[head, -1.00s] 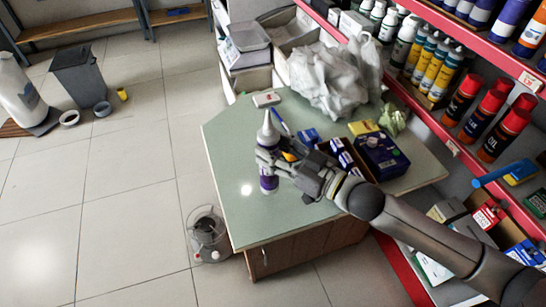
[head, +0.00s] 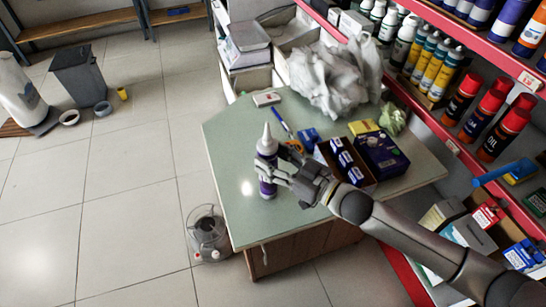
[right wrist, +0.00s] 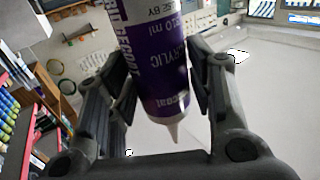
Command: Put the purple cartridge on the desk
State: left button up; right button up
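The purple cartridge (head: 267,147), with a white upper part and pointed nozzle, stands upright on the green-topped desk (head: 228,150) near its left side. My right gripper (head: 274,162) is around its middle, one finger on each side. In the right wrist view the cartridge (right wrist: 158,62) appears nozzle-down between the spread fingers (right wrist: 160,88), with a narrow gap on the right; the gripper looks open. Part of the cartridge's body is hidden by a finger in the head view. My left gripper is not in view.
A box of purple-and-white packs (head: 345,160) and a dark purple box (head: 382,154) sit right of the gripper. A crumpled grey bag (head: 328,80), blue pen (head: 281,120) and green crumpled item (head: 392,119) lie further back. Red-edged shelves (head: 455,147) stand right. The desk's front left is clear.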

jog(key=shift+o, duration=1)
jog(key=shift+r, duration=0.1)
jog(key=b+v, duration=0.1)
jog(key=v, duration=1.1)
jog(key=shift+a, duration=0.15)
